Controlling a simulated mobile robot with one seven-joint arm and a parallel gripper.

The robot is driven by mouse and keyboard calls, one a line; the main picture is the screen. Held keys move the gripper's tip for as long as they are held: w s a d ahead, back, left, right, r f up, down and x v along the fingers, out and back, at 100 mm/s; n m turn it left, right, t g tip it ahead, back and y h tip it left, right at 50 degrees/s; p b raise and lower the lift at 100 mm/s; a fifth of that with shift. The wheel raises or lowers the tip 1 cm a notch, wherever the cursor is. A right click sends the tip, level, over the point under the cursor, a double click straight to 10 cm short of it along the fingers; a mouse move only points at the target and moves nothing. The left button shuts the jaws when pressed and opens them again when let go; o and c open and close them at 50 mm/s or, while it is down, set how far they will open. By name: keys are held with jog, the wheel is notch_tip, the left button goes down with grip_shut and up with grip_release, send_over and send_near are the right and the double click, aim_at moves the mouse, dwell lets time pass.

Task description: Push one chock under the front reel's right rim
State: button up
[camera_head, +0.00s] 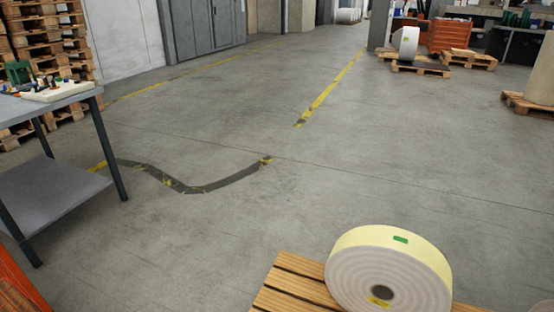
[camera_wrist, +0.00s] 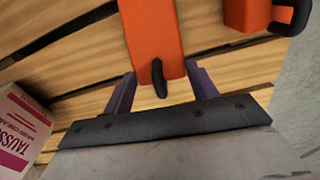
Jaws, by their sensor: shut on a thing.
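The front reel (camera_head: 385,275), a broad pale roll with a cream-yellow outer face and a green label, stands on a wooden pallet (camera_head: 288,283) at the bottom of the head view. In the wrist view my gripper (camera_wrist: 163,84) has two purple fingers shut on an orange chock (camera_wrist: 150,35). The chock's black loop hangs between the fingers, and its far end runs out of the top of the picture. A second orange chock (camera_wrist: 245,14) with a black handle lies at the upper right, apart from my fingers. The chocks and gripper do not show in the head view.
Wooden slats (camera_wrist: 75,62) with dark gaps lie under the chocks. A white and pink printed box (camera_wrist: 20,130) is at the left of the wrist view. A grey workbench (camera_head: 50,105) stands at the left of the head view.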

jog(key=shift+r+p, duration=2.25)
jog(key=shift+r, duration=0.45)
jog(key=w+r+n, duration=0.2)
jog(key=w+r, duration=0.2)
jog(key=r, duration=0.4)
jog(key=w+r+n, duration=0.3)
jog(key=r, duration=0.5)
jog(key=shift+w, duration=0.35)
jog(key=shift+r, duration=0.1)
